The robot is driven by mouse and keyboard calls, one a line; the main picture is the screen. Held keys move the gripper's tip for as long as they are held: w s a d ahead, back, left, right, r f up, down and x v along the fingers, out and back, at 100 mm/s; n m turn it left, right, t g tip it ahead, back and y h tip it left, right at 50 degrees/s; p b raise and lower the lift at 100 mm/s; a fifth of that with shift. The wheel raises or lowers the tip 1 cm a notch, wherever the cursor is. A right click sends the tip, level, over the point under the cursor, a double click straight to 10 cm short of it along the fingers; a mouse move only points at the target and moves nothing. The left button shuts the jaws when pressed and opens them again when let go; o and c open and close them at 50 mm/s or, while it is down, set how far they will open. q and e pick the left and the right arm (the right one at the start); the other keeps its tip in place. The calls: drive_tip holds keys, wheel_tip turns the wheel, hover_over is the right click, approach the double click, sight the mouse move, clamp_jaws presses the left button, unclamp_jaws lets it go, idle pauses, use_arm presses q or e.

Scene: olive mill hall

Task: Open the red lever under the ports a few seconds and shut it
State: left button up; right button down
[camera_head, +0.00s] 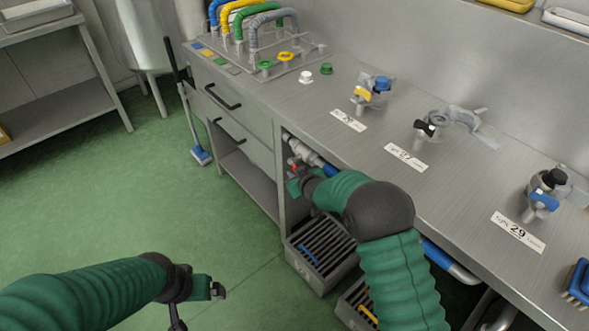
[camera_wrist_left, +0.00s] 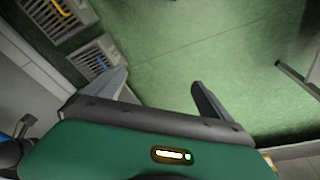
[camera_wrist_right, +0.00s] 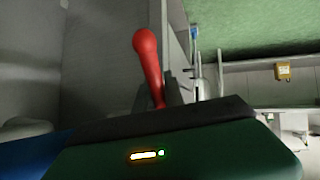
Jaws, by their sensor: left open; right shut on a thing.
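The red lever (camera_wrist_right: 147,62) shows in the right wrist view, between the fingers of my right gripper (camera_wrist_right: 172,95), which is shut on it. In the head view only a small red bit of the lever (camera_head: 294,168) shows, by a valve on a pale pipe (camera_head: 305,153) under the counter's front edge. My right gripper (camera_head: 297,184) is there, partly hidden by its own arm. Several ports stand in the counter top, green (camera_head: 265,65), yellow (camera_head: 285,57) and white (camera_head: 306,77) among them. My left gripper (camera_head: 219,289) is open and empty above the floor; its spread fingers show in the left wrist view (camera_wrist_left: 160,88).
Slatted grey crates (camera_head: 322,255) stand on the floor below the counter. Taps with numbered labels (camera_head: 406,157) line the counter top (camera_head: 460,190). A blue-headed brush (camera_head: 201,155) leans by the drawers. The green floor (camera_head: 120,200) at left is clear.

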idle(0.3)
